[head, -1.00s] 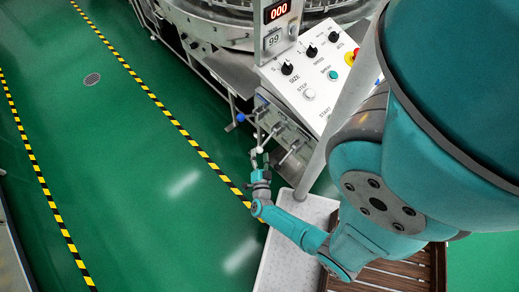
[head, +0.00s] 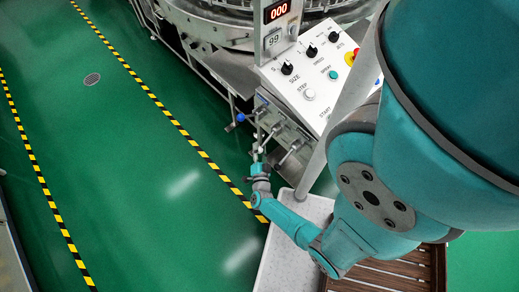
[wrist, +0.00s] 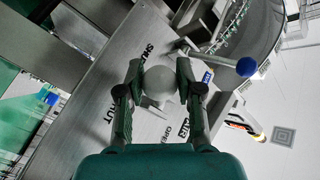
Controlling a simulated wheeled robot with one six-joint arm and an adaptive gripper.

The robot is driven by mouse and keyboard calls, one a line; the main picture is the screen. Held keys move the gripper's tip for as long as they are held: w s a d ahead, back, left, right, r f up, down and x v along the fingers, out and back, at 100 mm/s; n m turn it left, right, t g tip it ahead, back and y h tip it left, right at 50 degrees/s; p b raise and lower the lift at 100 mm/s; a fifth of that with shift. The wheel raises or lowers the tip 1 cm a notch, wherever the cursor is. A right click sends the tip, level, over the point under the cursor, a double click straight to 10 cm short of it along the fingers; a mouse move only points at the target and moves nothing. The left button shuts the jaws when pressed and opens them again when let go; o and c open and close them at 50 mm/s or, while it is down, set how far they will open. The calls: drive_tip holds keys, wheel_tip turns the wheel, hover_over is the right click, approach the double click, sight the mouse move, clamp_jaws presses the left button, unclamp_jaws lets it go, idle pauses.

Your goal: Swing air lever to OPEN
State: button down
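The air lever's pale round knob (wrist: 160,82) sits between the two fingers of my gripper (wrist: 160,66) in the wrist view. The fingers flank the knob closely; I cannot tell whether they touch it.
A lever with a blue knob (head: 240,117) is beside the air lever; it also shows in the wrist view (wrist: 246,67). Another lever (head: 289,152) is to the right. The sloped control panel (head: 315,75) is above. A pale tray (head: 285,245) lies below. Green floor at left is clear.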

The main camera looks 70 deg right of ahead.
sight(260, 147)
drive_tip(key=shift+r, duration=0.15)
drive_tip(key=shift+w+a+r+m+y, duration=0.15)
drive_tip(key=shift+a+r+m+y, duration=0.15)
drive_tip(key=shift+r+m+y, duration=0.3)
drive_tip(key=shift+w+a+r+m+y, duration=0.15)
drive_tip(key=shift+a+r+m+y, duration=0.1)
drive_tip(key=shift+r+m+y, duration=0.3)
drive_tip(key=shift+w+r+m+y, duration=0.1)
drive_tip(key=shift+r+m+y, duration=0.45)
drive_tip(key=shift+r, duration=1.25)
drive_tip(key=shift+r+m+y, duration=0.4)
drive_tip(key=shift+r+y, duration=0.1)
drive_tip(key=shift+r, duration=1.25)
drive_tip(key=shift+s+d+r, duration=0.15)
drive_tip(key=shift+d+r, duration=0.05)
drive_tip(key=shift+r, duration=0.3)
drive_tip(key=shift+s+d+r, duration=0.1)
drive_tip(key=shift+d+r, duration=0.1)
drive_tip(key=shift+r, duration=0.35)
drive_tip(key=shift+s+d+r, duration=0.15)
drive_tip(key=shift+d+r, duration=0.05)
drive_tip(key=shift+r, duration=0.3)
drive_tip(key=shift+d+r, duration=0.15)
drive_tip(key=c, duration=0.7)
unclamp_jaws()
drive_tip(key=shift+c, duration=0.2)
drive_tip(key=shift+s, duration=0.1)
